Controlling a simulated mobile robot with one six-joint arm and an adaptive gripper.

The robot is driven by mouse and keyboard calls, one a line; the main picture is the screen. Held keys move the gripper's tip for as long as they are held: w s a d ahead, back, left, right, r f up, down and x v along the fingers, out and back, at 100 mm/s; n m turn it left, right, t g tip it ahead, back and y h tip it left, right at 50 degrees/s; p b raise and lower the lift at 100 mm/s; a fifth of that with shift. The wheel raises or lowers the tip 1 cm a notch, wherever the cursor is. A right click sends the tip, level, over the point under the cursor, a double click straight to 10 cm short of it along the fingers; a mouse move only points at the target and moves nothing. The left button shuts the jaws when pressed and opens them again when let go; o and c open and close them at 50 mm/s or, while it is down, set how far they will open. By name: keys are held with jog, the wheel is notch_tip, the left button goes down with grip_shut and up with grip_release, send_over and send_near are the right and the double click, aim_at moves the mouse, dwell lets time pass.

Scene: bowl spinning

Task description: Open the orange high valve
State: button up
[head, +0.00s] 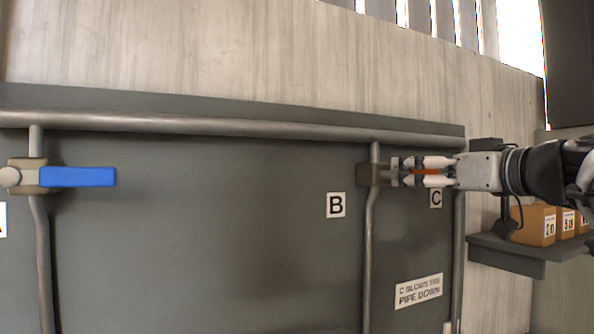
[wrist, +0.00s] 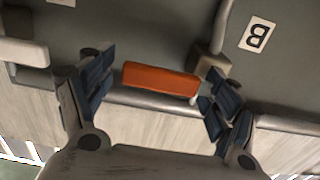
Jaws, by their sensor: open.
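The orange valve handle (head: 428,171) points right from its grey-brown valve body (head: 371,174), on the vertical pipe right of label B. It also shows in the wrist view (wrist: 160,79), lengthwise between the two fingers. My gripper (head: 408,171) reaches in from the right, level with the handle. My fingers hide part of the handle in the head view.
A blue valve handle (head: 78,177) is at the far left on another pipe. A horizontal pipe (head: 220,125) runs above both valves. Label B (head: 335,205) is on the grey panel. A shelf (head: 520,257) with cardboard boxes (head: 536,224) is below my arm at right.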

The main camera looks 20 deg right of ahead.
jog(key=c, duration=1.5)
